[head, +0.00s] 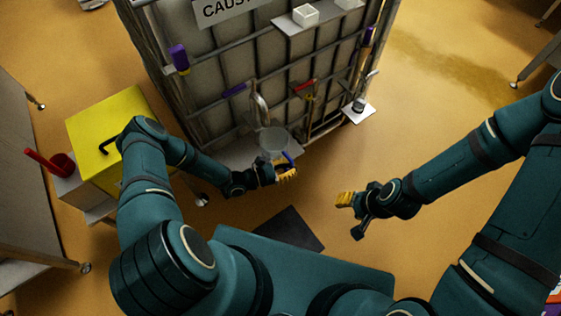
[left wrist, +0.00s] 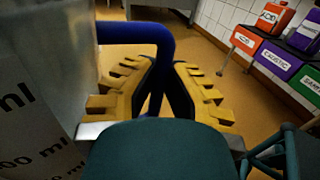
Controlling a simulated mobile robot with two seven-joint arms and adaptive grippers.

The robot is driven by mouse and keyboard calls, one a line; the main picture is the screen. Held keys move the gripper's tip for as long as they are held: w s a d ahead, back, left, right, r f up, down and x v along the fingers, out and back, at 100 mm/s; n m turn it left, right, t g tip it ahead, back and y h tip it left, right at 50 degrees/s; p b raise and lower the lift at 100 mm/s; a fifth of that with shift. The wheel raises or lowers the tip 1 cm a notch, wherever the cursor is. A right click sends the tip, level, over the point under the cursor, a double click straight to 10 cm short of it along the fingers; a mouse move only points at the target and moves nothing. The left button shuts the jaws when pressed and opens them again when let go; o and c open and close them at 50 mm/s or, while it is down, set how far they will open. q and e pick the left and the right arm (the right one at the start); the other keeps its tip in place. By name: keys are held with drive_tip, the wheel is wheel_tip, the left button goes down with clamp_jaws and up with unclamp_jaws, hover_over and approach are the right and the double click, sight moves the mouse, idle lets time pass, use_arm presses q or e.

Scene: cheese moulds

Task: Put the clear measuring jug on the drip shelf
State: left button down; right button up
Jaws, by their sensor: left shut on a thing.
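The clear measuring jug (head: 272,139) is at the front of the caged tank, in front of the metal tap. My left gripper (head: 287,172) is shut on its blue handle (head: 288,158). In the left wrist view the jug's wall (left wrist: 35,90) with ml markings fills the left side, and the blue handle (left wrist: 135,32) passes between the yellow fingers (left wrist: 165,85). A grey shelf (head: 238,152), likely the drip shelf, juts out low on the tank. The jug overlaps its right end; I cannot tell whether they touch. My right gripper (head: 350,215) is open and empty.
The caged tank (head: 215,60) carries a metal tap (head: 260,97), red and purple fittings, and a small white side shelf (head: 357,112). A yellow cabinet (head: 105,125) with a red cup (head: 62,163) beside it stands left. The floor on the right is mostly clear.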

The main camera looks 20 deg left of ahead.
use_arm(q)
drive_tip(key=w+a, duration=0.2)
drive_tip(key=a, duration=0.1)
drive_tip(key=shift+w+a, duration=0.2)
drive_tip(key=shift+w, duration=0.15)
drive_tip(key=f, duration=0.1)
drive_tip(key=b, duration=0.1)
drive_tip(key=a+f, duration=0.1)
drive_tip(key=shift+w+f+b, duration=0.3)
drive_tip(key=shift+b, duration=0.1)
drive_tip(key=shift+f, duration=0.45)
drive_tip(key=shift+f, duration=0.15)
drive_tip(key=c, duration=1.1)
unclamp_jaws()
